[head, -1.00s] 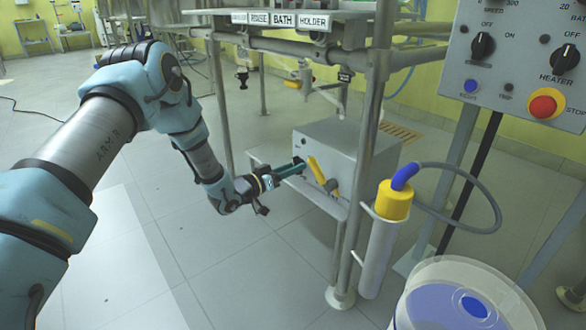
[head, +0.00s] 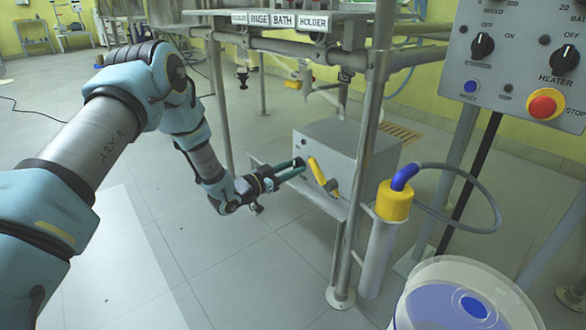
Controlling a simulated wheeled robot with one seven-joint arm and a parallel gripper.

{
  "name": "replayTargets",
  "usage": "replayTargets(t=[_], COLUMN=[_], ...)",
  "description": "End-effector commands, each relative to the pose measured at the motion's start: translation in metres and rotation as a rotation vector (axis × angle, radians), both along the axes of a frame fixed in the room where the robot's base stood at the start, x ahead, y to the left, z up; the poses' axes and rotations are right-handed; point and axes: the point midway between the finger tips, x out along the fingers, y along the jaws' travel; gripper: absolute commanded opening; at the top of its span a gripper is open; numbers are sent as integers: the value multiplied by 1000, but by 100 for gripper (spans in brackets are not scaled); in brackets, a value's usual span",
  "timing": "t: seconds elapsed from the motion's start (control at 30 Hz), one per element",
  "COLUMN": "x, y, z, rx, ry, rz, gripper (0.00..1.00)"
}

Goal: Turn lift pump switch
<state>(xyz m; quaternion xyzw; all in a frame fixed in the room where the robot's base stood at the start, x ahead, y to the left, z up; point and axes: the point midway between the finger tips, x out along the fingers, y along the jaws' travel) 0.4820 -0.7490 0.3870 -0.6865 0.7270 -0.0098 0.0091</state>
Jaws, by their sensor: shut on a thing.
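The lift pump switch appears to be the yellow lever (head: 317,171) on the front of a grey box, which sits on a low shelf of the steel frame. The lever leans, with its upper end to the left and its lower end by a small pivot. My gripper (head: 301,165) comes in from the left with its teal fingers at the lever's upper end. It is shut on the lever; the exact contact is small and partly hidden.
The grey box (head: 345,145) stands behind a steel frame post (head: 362,170). A grey cylinder with a yellow cap (head: 394,202) and a hose stands right of the post. A white bucket (head: 430,290) is at the lower right, below a control panel (head: 520,65). The floor at left is open.

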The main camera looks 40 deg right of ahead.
Motion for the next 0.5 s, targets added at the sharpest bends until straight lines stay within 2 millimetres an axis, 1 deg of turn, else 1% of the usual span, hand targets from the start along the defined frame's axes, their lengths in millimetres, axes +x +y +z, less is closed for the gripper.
replayTargets(t=[0.2, 0.5], x=[-1, 0], y=[1, 1], z=[-1, -2], rx=[-11, -23], ry=[-206, -450], rz=[-2, -1], gripper=[0, 0])
